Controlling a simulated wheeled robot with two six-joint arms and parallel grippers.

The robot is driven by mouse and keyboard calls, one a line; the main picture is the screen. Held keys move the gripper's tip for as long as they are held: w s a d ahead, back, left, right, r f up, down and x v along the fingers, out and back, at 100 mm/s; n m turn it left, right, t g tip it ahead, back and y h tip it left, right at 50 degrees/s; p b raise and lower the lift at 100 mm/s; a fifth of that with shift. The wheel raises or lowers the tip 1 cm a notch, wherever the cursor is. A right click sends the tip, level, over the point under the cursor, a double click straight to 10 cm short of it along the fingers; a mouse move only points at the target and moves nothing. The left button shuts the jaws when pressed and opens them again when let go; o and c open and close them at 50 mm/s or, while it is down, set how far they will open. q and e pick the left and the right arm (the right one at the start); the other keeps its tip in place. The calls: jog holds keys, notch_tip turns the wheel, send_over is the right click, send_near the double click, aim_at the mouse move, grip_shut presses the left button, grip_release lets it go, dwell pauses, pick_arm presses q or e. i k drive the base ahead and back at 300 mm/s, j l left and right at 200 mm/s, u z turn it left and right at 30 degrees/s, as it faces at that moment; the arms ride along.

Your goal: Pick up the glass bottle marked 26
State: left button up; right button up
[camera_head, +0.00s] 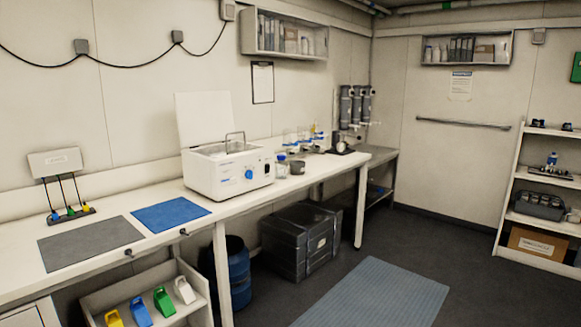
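No marking 26 is legible at this size. Several clear glass vessels (303,140) stand at the back of the white bench, right of the white water bath (228,170). A small clear container with a dark blue cap (281,168) stands just right of the bath, with a clear beaker (297,168) beside it. A small bottle with a blue top (552,160) stands on the right shelf unit. I cannot tell which of these, if any, is the marked bottle. Neither of my grippers is in view.
The white bench (110,277) runs along the left wall with a grey mat (90,242) and a blue mat (170,214). Dark crates (298,242) and a blue drum (238,275) stand underneath. A grey-blue floor mat (370,295) lies on open floor. White shelves (510,190) stand at right.

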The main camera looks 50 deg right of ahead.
aim_at(281, 166)
jog(key=l, duration=0.6)
jog(key=i+l+z, duration=0.1)
jog(key=l, duration=1.05)
jog(key=i+l+z, duration=0.1)
jog(key=l, duration=0.45)
jog(key=i+l, duration=0.1)
jog(key=l, duration=0.5)
jog(key=i+l+z, duration=0.15)
jog(key=l, duration=0.95)
jog(key=i+l+z, duration=0.1)
jog(key=l, duration=0.45)
jog(key=i+l, duration=0.05)
